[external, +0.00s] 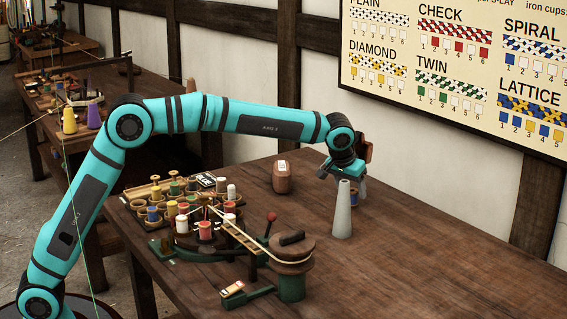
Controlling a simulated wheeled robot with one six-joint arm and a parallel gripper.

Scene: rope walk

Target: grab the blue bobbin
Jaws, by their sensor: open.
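My gripper (344,172) is open at the end of my outstretched arm, low over the table to the right of the brown wooden keg. A small bobbin (361,184) that looks blue with a wooden end is just below and right of the gripper, partly hidden by a grey cone (342,212). I cannot tell whether the jaws are around it or only near it. Another blue bobbin (152,214) stands at the left of the bobbin group, far from the gripper.
The grey cone stands close in front of the gripper. The wooden keg (282,177) is to its left. A green-based machine with a wooden wheel (292,250) and several bobbins in cups (204,230) fill the table's left. The table's right (460,265) is clear.

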